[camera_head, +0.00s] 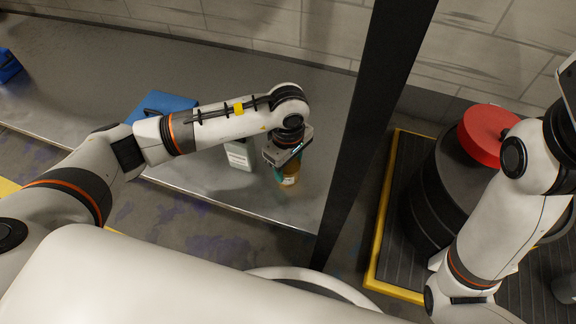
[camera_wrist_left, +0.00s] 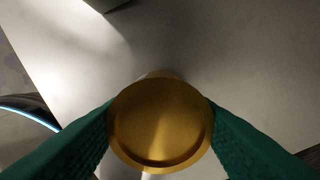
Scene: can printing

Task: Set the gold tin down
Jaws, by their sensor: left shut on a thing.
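The gold tin (camera_head: 290,177) is at the right part of the grey metal table, below my left gripper (camera_head: 284,170). In the left wrist view the round gold top of the tin (camera_wrist_left: 160,124) sits between the two green fingers, which press on both its sides. My left gripper is shut on the tin. The tin looks upright over the table surface; whether its base touches the table I cannot tell. My right arm comes in at the right edge, and its gripper is out of view.
A white box-like container (camera_head: 239,156) stands just left of the tin. A blue object (camera_head: 160,105) lies farther left on the metal table (camera_head: 200,62). A dark post (camera_head: 372,110) rises right of the tin. A black drum (camera_head: 436,196) with a red lid (camera_head: 487,134) stands beyond it.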

